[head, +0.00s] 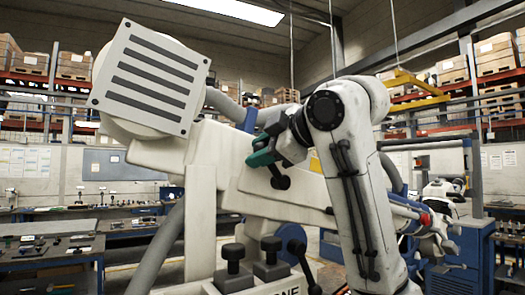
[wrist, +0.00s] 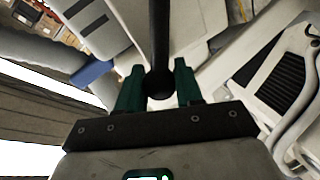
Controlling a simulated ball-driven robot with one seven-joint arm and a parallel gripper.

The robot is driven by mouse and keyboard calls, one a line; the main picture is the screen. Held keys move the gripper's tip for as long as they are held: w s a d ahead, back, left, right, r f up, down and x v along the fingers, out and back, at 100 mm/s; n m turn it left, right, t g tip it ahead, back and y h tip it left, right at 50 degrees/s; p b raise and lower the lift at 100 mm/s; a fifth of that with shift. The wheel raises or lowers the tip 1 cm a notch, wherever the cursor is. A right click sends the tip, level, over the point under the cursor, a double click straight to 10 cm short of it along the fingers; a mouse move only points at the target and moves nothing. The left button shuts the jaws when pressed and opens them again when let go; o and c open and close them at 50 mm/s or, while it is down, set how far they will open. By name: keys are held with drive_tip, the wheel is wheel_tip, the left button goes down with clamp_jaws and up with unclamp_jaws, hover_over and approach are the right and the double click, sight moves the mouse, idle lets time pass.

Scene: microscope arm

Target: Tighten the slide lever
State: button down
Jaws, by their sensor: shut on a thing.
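My gripper (wrist: 158,82) has two teal fingers, one on each side of the round black knob of the slide lever (wrist: 159,40). The lever's dark rod runs up and away from the knob in the wrist view. The fingers are shut on the knob. In the head view my gripper (head: 263,157) is at the side of the large white microscope arm (head: 235,165). A short black part with a round end (head: 279,181) shows just below the teal fingers; I cannot tell if it is the same lever. My own arm hides part of the white arm behind it.
A white box with dark slots (head: 150,75) tops the microscope at left. Black knobs (head: 233,258) and a dark blue wheel (head: 291,240) are lower on it. Workbenches (head: 60,255) stand at left. A yellow hoist frame (head: 415,87) hangs at upper right.

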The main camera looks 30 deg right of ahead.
drive_tip(key=shift+a+f, duration=0.1)
drive_tip(key=c, duration=0.8)
unclamp_jaws()
drive_tip(key=shift+o, duration=0.2)
drive_tip(key=shift+s, duration=0.15)
drive_tip(key=b+v, duration=0.3)
drive_tip(key=v, duration=0.7)
drive_tip(key=shift+s, duration=0.25)
